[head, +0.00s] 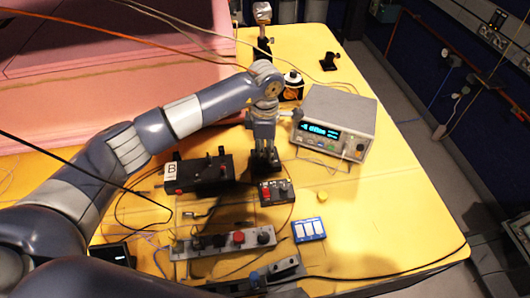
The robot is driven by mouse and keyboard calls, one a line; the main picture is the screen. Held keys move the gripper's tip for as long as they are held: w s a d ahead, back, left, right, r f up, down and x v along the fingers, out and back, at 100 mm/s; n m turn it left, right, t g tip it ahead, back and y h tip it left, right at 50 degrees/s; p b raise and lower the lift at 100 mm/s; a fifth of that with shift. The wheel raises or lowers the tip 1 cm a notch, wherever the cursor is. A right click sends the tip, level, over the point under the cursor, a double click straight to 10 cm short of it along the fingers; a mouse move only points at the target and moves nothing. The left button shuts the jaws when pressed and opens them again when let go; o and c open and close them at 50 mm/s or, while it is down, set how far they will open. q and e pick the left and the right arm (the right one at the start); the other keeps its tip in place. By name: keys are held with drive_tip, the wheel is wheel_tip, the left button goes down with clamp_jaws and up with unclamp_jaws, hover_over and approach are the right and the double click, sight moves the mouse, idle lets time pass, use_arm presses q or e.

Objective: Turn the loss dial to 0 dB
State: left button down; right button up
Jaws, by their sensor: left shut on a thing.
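My left gripper (264,160) points down over the yellow table, between the black box marked B (205,173) and a small dark box with red and dark knobs (277,191). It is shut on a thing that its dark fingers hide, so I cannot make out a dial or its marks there. I cannot read a loss scale or a dB label anywhere. A grey instrument (336,127) with a lit cyan display and several front knobs stands right of the gripper; its digits are too small to read. My right gripper is not in view.
A grey strip with several knobs (222,242) and a blue-and-white box (309,229) lie toward the front. A small yellow knob-like piece (322,196) stands near them. Thin cables cross the table (385,225). Pink foam walls (110,70) are behind left. The table's right side is mostly clear.

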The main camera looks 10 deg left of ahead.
use_arm(q)
drive_tip(key=n+b, duration=0.3)
drive_tip(key=shift+f+n, duration=0.15)
drive_tip(key=shift+n, duration=0.25)
drive_tip(key=shift+n+b, duration=0.75)
drive_tip(key=shift+n, duration=0.35)
drive_tip(key=shift+r, duration=0.2)
drive_tip(key=c, duration=1.4)
unclamp_jaws()
drive_tip(key=shift+o, duration=0.2)
